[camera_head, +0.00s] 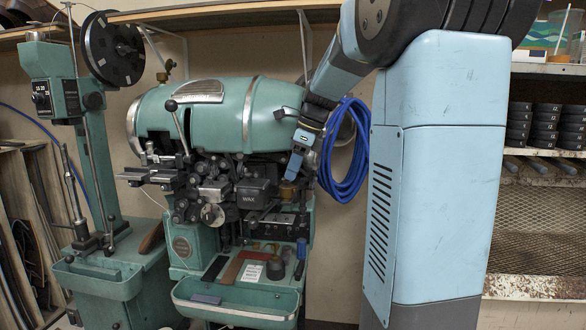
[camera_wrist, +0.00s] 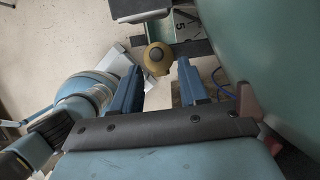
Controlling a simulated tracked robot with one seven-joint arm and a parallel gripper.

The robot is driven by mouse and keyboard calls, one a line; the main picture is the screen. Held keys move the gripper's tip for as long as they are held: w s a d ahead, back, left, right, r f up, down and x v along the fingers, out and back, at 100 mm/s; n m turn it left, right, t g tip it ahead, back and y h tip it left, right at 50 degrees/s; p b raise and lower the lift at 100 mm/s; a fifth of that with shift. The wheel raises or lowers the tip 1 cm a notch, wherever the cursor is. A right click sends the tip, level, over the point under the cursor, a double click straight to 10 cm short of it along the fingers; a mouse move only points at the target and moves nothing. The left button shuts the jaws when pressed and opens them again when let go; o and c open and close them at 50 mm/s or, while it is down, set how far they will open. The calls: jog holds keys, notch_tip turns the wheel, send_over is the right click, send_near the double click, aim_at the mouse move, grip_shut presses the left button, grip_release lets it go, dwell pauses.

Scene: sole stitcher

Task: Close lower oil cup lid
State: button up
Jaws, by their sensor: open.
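The green sole stitcher (camera_head: 215,120) stands left of my column. A small brass cup (camera_head: 288,190), likely the lower oil cup, sits on its right side, just below my gripper (camera_head: 294,168). In the wrist view, a round brass piece (camera_wrist: 157,58) shows just beyond my gripper (camera_wrist: 158,72), between the lines of its two blue fingers. The fingers are apart, with nothing between them. I cannot tell whether they touch the cup. The lid's position is not clear in either view.
A coil of blue hose (camera_head: 344,152) hangs just right of my gripper. The machine's green body (camera_wrist: 265,50) fills the right of the wrist view. A green tray (camera_head: 238,308) juts out below. Shelves with black rolls (camera_head: 545,122) stand at the right.

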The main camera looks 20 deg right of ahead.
jog(key=v, duration=1.3)
jog(key=shift+r, duration=0.35)
jog(key=shift+s, duration=0.1)
jog(key=s+a+f+n+t+h, duration=0.1)
jog(key=s+a+f+n, duration=0.5)
jog(key=s+f+n, duration=0.3)
jog(key=s+a+f+n+t+h, duration=0.2)
jog(key=s+a+f+n, duration=0.5)
jog(key=s+n, duration=0.6)
notch_tip(320, 180, down, 2)
jog(key=n, duration=0.2)
jog(key=shift+s+n, duration=0.4)
jog(key=shift+f, duration=0.15)
jog(key=shift+c, duration=0.4)
